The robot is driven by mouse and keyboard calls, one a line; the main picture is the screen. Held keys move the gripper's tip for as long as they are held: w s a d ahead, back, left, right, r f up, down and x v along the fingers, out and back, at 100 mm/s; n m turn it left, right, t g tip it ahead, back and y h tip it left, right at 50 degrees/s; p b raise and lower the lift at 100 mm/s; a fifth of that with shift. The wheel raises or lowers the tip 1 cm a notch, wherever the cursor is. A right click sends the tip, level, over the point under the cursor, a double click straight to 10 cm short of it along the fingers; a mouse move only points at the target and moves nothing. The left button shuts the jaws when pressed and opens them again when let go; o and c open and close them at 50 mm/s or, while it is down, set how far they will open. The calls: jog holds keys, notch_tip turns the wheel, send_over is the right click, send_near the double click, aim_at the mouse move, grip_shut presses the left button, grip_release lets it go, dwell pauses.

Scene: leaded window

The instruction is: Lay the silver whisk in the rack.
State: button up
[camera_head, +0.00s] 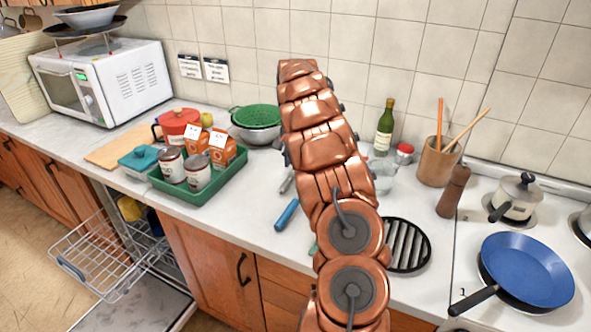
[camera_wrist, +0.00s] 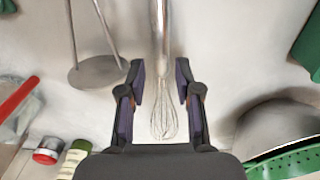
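The silver whisk (camera_wrist: 163,118) lies on the pale counter in the wrist view, its handle running to the top edge and its wire loops toward my gripper's palm. My gripper (camera_wrist: 160,78) is open, with one finger on each side of the whisk and a gap to it on both sides. In the head view my arm hides the gripper and most of the whisk's place. The wire rack (camera_head: 105,262) is pulled out of the open dishwasher at the lower left of the head view, below counter height.
A green tray (camera_head: 205,188) with cans and cartons stands left of my arm. A green colander (camera_head: 257,118) is behind it. A blue-handled tool (camera_head: 287,214) lies near the counter front. A wine bottle (camera_head: 385,128) and blue pan (camera_head: 527,268) are to the right.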

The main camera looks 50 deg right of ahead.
jog(key=f, duration=0.1)
jog(key=f+p, duration=0.1)
jog(key=f, duration=0.1)
jog(key=shift+w+d, duration=0.1)
jog(key=shift+d, duration=0.15)
jog(key=shift+f+p, duration=0.3)
jog(key=shift+f, duration=0.3)
grip_shut()
